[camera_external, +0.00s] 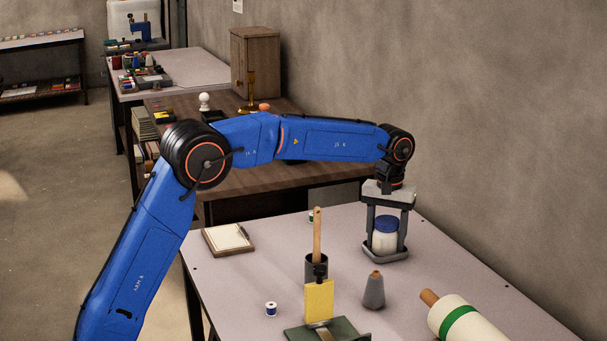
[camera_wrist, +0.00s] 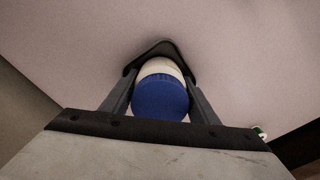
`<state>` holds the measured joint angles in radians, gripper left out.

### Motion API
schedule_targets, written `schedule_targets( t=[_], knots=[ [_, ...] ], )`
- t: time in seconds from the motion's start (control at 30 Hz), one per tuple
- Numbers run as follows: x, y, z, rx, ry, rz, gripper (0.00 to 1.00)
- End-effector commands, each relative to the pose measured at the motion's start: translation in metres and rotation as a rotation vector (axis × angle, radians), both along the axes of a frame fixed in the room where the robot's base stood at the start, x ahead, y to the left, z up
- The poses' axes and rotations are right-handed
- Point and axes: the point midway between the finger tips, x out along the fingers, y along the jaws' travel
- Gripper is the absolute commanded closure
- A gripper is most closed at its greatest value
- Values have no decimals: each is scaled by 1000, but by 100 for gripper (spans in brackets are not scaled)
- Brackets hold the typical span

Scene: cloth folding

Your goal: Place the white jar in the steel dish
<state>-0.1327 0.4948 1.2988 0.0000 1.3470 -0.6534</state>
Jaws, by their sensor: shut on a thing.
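The white jar (camera_external: 384,241) has a blue lid and stands upright between the fingers of my gripper (camera_external: 387,236), which is shut on it and points straight down. In the wrist view the jar's blue lid (camera_wrist: 160,98) faces the camera, with a finger on each side. A dark grey dish (camera_external: 386,257), taken to be the steel dish, shows its rim around the foot of the jar. Its far rim (camera_wrist: 156,47) shows behind the jar in the wrist view. The jar's base is hidden, so I cannot tell whether it touches the dish floor.
A grey cone (camera_external: 374,291), a dark cup with a wooden handle (camera_external: 317,236) and a yellow block (camera_external: 319,301) stand nearer the camera. A white roll with a green band (camera_external: 463,324) lies at right. A clipboard (camera_external: 229,238) and small spool (camera_external: 271,309) are at left.

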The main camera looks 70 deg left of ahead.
Motion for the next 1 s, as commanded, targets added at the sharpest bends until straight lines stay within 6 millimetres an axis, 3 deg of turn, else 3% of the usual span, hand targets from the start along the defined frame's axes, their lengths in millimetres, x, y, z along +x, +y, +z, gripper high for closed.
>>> schedule_targets(
  t=[0.07,0.1,0.43,0.57,1.0],
  knots=[
    [0,0,-2,0,0,0,81],
    [0,0,-2,-1,1,0,38],
    [0,0,-1,0,0,0,38],
    [0,0,8,0,0,0,38],
    [1,0,87,1,-2,0,38]
  ],
)
